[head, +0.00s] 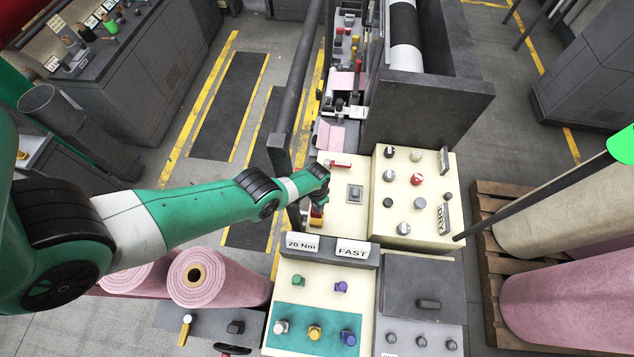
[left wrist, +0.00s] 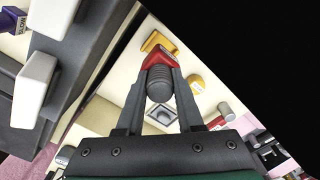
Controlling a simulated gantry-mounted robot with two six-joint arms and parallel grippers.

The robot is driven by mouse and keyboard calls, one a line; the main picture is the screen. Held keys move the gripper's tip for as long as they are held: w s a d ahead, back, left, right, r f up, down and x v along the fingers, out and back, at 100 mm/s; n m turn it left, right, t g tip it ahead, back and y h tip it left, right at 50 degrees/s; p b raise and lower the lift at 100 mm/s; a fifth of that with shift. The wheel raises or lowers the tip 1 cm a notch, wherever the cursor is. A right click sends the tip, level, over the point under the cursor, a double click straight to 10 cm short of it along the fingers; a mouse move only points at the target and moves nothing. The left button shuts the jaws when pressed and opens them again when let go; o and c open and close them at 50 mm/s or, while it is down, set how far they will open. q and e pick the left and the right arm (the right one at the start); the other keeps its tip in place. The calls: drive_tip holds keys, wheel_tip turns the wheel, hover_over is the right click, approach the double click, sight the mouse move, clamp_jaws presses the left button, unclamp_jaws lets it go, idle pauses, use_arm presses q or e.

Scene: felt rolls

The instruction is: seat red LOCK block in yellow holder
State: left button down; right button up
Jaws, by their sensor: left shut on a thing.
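In the left wrist view my left gripper (left wrist: 160,90) is shut on the dark ribbed grip of the red block (left wrist: 162,58). The yellow holder (left wrist: 154,40) shows just beyond the block, and the two overlap in this view. I cannot tell whether they touch or whether the block is in the holder. No lettering is readable on the block. In the head view my left gripper (head: 320,190) is over the left edge of the cream panel. The block (head: 317,210) and the yellow holder (head: 316,222) show only in small part below it.
A dark rack with white FAST (head: 352,250) and 20 Nm (head: 301,243) plates stands close by. A cream box with knobs (head: 412,195) is to the right. A round yellow button (left wrist: 196,84) and another red piece (left wrist: 216,122) are near the gripper. Pink rolls (head: 215,280) lie below my arm.

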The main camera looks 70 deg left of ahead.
use_arm(q)
drive_tip(key=shift+f+b, duration=1.65)
drive_tip(key=shift+f, duration=0.1)
idle(0.3)
drive_tip(key=shift+f+b, duration=0.4)
drive_tip(key=shift+b, duration=0.05)
drive_tip(key=shift+f+b, duration=1.3)
idle(1.2)
drive_tip(key=shift+c, duration=2.3)
unclamp_jaws()
drive_tip(key=shift+r, duration=0.1)
